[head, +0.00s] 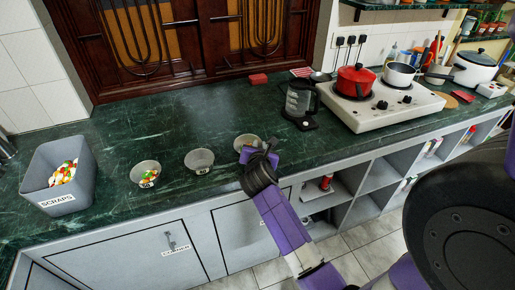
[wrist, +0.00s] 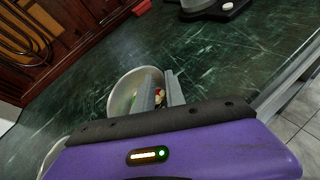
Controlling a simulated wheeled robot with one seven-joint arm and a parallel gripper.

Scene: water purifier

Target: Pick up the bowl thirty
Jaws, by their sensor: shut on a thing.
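Three small grey bowls stand in a row on the dark green counter. The right bowl (head: 243,141) is partly hidden behind my gripper (head: 262,152), and any label on it is hidden. In the wrist view this bowl (wrist: 122,92) holds a few colourful bits. My gripper (wrist: 165,88) is shut on its near rim, with the fingers reaching over the wall. The middle bowl (head: 199,161) looks empty, and the left bowl (head: 145,173) holds colourful bits. Both have small front labels too small to read surely.
A grey SCRAPS bin (head: 60,178) with colourful bits stands at the left. A glass kettle (head: 300,101) and a white hob (head: 380,105) with a red pot (head: 356,80) stand to the right. The counter behind the bowls is clear.

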